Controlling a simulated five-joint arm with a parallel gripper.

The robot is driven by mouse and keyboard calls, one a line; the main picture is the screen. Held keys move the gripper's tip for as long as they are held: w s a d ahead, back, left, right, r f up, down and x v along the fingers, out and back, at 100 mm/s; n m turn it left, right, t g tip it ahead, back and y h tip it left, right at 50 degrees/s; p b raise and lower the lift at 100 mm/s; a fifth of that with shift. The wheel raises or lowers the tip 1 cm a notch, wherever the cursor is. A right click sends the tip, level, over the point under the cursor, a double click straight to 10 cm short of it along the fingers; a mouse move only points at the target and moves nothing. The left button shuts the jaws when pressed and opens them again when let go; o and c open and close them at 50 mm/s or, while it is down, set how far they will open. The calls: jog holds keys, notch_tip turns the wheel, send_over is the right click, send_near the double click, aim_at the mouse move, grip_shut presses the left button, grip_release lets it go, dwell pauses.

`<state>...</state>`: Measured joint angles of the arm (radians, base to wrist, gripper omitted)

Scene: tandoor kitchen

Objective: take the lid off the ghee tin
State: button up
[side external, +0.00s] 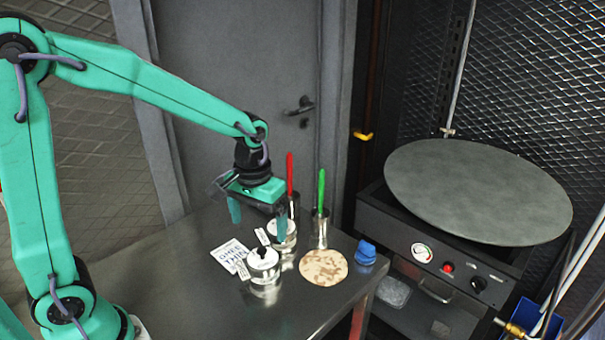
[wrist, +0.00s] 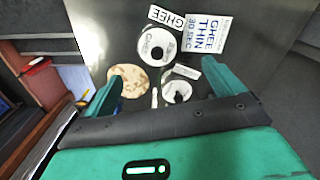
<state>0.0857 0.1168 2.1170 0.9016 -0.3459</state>
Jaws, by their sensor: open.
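The ghee tin (side external: 265,276) is a short shiny metal tin near the front of the steel table. A white lid with a black knob (side external: 262,256) sits on it. In the wrist view its lid (wrist: 150,36) shows from above, beside a small card reading GHEE (wrist: 166,17). My gripper (side external: 258,219) is open and empty, pointing down above the table behind the ghee tin. In the wrist view my fingers (wrist: 160,72) are spread wide, with the ghee tin beyond them. A second lidded tin (side external: 286,242) stands behind, partly hidden by one finger.
A flatbread (side external: 324,267) and a blue object (side external: 366,252) lie to the right. A printed card (side external: 228,254) lies to the left. A large round griddle (side external: 478,190) stands right. The front left table is clear.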

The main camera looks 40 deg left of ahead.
aim_at(262, 248)
jog(key=shift+w+f, duration=0.1)
jog(key=shift+f, duration=0.15)
jog(key=shift+f, duration=1.2)
jog(key=shift+d+f, duration=0.1)
jog(key=shift+d+f, duration=0.15)
jog(key=shift+f, duration=2.35)
jog(key=c, duration=1)
jog(key=shift+c, duration=0.2)
jog(key=shift+r, duration=0.15)
